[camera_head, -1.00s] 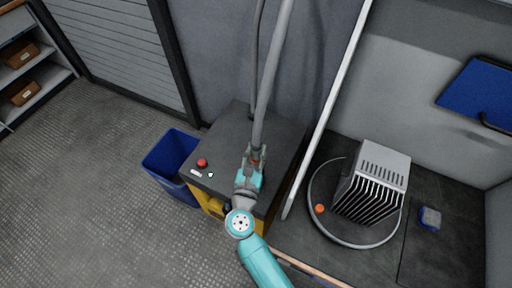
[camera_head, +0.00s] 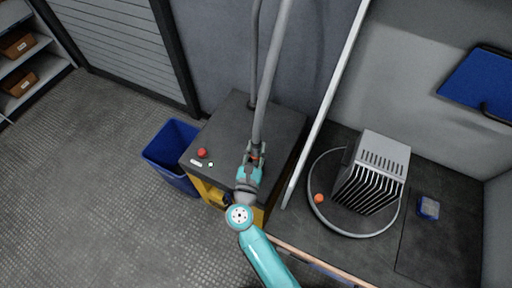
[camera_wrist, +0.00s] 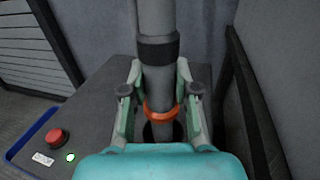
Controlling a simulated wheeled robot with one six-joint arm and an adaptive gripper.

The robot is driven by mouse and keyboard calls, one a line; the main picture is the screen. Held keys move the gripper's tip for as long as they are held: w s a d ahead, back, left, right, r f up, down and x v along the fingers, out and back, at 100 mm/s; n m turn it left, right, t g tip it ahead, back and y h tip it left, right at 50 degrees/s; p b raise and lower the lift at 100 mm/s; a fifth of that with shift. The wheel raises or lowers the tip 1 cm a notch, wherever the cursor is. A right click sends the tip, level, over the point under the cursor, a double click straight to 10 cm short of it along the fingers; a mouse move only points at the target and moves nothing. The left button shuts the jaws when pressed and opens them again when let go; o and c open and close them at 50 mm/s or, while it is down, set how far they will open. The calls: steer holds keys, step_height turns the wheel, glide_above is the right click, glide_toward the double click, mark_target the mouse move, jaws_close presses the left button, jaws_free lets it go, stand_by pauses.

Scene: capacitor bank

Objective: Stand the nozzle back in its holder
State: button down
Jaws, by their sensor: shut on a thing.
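The nozzle is a long grey tube (camera_head: 271,75) standing nearly upright, with a dark collar (camera_wrist: 158,48) and an orange ring (camera_wrist: 160,112) low on it. My gripper (camera_wrist: 160,100) is shut on the nozzle, one finger on each side, close to the orange ring. A dark round opening (camera_wrist: 163,130), likely the holder, shows below the ring on the dark-topped cabinet (camera_head: 232,125). The nozzle's lower end is partly hidden by my gripper, so I cannot tell whether it is inside the opening.
A red button (camera_head: 202,152) and a green light (camera_head: 211,164) are on the cabinet top. A blue bin (camera_head: 170,150) stands left of it. On the right bench are a finned grey block (camera_head: 372,170), a cable loop with an orange tip (camera_head: 319,198) and a small blue item (camera_head: 429,208).

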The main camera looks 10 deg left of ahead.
steer(key=c, duration=0.8)
jaws_free()
steer(key=shift+s, duration=0.1)
steer(key=s, duration=0.8)
steer(key=s+a, duration=0.1)
steer(key=s, duration=0.2)
steer(key=shift+s, duration=0.4)
